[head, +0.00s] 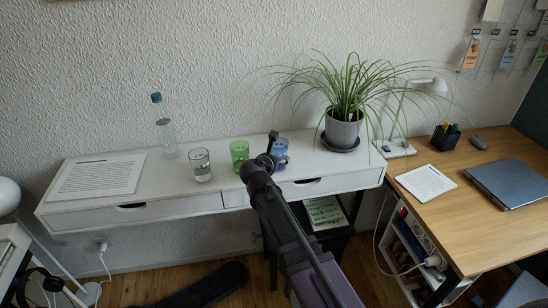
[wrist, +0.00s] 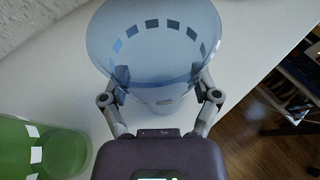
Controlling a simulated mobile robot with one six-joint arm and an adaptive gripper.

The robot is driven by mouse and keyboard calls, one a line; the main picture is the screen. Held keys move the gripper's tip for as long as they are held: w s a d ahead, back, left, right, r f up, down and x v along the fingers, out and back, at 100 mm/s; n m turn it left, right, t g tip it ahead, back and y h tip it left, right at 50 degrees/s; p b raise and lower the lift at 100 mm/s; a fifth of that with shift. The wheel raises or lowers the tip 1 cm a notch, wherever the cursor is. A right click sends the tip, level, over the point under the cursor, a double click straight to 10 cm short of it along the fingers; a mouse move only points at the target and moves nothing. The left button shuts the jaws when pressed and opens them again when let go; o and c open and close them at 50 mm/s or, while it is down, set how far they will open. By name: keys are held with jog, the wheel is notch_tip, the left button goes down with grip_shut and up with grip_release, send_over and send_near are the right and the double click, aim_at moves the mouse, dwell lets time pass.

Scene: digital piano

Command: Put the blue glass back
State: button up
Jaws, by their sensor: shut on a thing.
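The blue glass (head: 281,148) is at the white shelf, just right of the green glass (head: 239,153). In the wrist view the blue glass (wrist: 155,50) fills the top middle, seen from above its wide rim with a band of small squares. My gripper (wrist: 158,98) has one finger on each side of the glass and is shut on it. In the head view my gripper (head: 271,150) partly hides the glass. I cannot tell whether its base touches the shelf. The green glass (wrist: 40,148) is at the lower left of the wrist view, apart from the blue one.
The white shelf (head: 150,205) also holds a clear glass (head: 200,165), a bottle (head: 165,130), papers (head: 97,176) and a potted plant (head: 342,130). Shelf between the blue glass and the plant is clear. The shelf's front edge is close to my gripper.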

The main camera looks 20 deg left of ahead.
jog(key=shift+f, duration=0.2)
jog(key=o, duration=1.1)
jog(key=shift+o, duration=0.2)
jog(key=shift+r, duration=0.1)
jog(key=shift+r, duration=0.1)
jog(key=shift+s+r, duration=0.1)
jog(key=shift+r, duration=0.05)
jog(key=d+p+v, duration=0.1)
jog(key=p+v, duration=0.3)
jog(key=v, duration=0.7)
jog(key=shift+s+a+p, duration=0.3)
jog(key=shift+s+a, duration=0.05)
jog(key=shift+a, duration=0.15)
jog(key=shift+r, duration=0.1)
